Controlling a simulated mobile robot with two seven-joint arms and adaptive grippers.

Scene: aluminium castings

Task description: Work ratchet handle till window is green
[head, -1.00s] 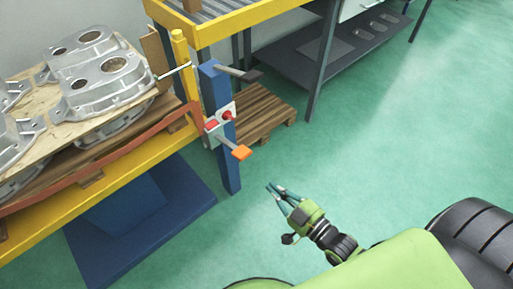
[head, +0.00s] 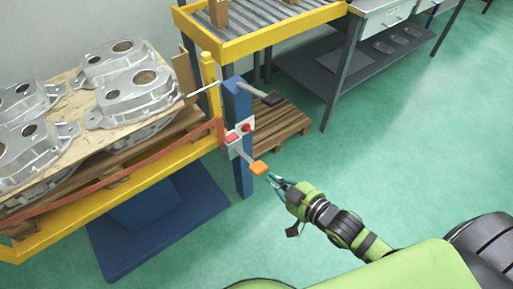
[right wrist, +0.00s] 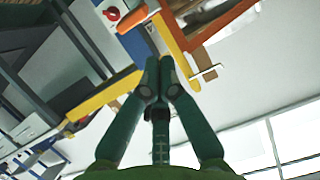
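The ratchet handle is a short grey lever with an orange grip (head: 259,167), standing out from a blue post (head: 243,165). A small red window (head: 232,138) shows on the ratchet body, at the end of a red-brown strap (head: 120,172). My right gripper (head: 274,181) is just right of the orange grip and slightly lower in the head view, apart from it and empty. In the right wrist view its two fingertips (right wrist: 159,62) are together, with the orange grip (right wrist: 132,18) beyond them to the upper left. My left gripper is out of view.
A red knob (head: 247,127) sits just above the ratchet. A grey lever with a dark end (head: 272,98) juts from the blue post's top. Castings (head: 137,95) lie on a board on the yellow frame (head: 75,228). Green floor (head: 400,150) is clear on the right.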

